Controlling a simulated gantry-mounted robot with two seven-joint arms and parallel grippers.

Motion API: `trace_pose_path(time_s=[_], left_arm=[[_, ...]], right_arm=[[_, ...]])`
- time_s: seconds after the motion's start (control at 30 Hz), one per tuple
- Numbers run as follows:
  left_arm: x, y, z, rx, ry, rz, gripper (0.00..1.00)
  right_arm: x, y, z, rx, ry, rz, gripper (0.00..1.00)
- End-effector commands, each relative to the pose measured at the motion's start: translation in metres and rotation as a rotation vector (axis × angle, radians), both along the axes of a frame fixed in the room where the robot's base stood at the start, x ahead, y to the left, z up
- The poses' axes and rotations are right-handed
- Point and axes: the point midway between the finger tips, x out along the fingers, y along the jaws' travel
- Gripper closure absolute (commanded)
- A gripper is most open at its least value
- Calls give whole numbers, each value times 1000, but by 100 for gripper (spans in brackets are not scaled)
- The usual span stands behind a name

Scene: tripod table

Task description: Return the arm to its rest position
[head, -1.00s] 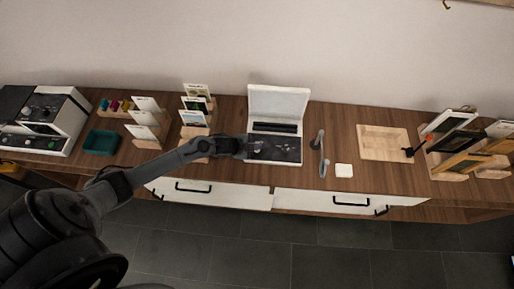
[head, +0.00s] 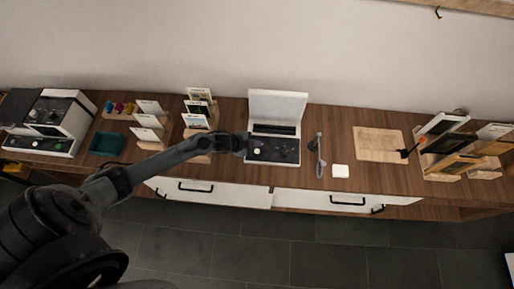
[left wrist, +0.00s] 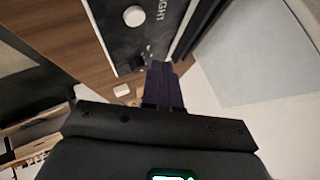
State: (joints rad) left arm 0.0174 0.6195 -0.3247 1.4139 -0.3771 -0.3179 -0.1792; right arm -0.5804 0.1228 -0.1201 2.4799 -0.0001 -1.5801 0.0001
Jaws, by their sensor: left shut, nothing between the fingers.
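My left arm reaches in from the lower left of the head view. Its gripper (head: 243,146) is at the left edge of a small white device with a raised lid (head: 278,104) and a dark front panel (head: 273,150). In the left wrist view the fingers (left wrist: 162,82) are shut with nothing between them. They point over the dark panel (left wrist: 124,40), which bears a white round knob (left wrist: 134,16). I cannot tell whether the fingertips touch the panel. My right gripper is not in view.
Card racks (head: 197,112) and a green tray (head: 107,143) stand left of the device. White drawers (head: 225,193) are below the wooden top.

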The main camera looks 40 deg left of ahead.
Motion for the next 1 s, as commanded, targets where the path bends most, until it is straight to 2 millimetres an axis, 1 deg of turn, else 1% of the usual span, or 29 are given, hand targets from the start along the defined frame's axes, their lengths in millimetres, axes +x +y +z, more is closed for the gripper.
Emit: trace_pose_path(time_s=[0.03, 0.2, 0.63, 0.73, 0.77, 0.83, 0.87, 0.9, 0.97, 1.0], left_arm=[[0, 0, 11, 0, 0, 0, 100], [0, 0, 20, 0, 0, 0, 100], [0, 0, 19, 0, 0, 0, 100], [-5, 0, 18, 0, 8, 0, 100], [-8, -1, 16, -1, 14, 0, 100], [-21, -6, 10, -10, 38, 0, 100], [-29, -10, 7, -17, 50, 0, 100], [-42, -16, 2, -30, 73, 3, 100], [-64, -36, -1, -67, 99, 3, 100], [-77, -55, 4, -102, 106, 0, 100]], right_arm=[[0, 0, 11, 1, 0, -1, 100], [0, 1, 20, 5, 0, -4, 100], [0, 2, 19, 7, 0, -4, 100], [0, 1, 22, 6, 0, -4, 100], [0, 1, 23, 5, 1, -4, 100], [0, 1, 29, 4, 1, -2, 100], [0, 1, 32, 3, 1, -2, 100], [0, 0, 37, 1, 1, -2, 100], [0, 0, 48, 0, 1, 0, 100], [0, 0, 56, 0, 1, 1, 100]])
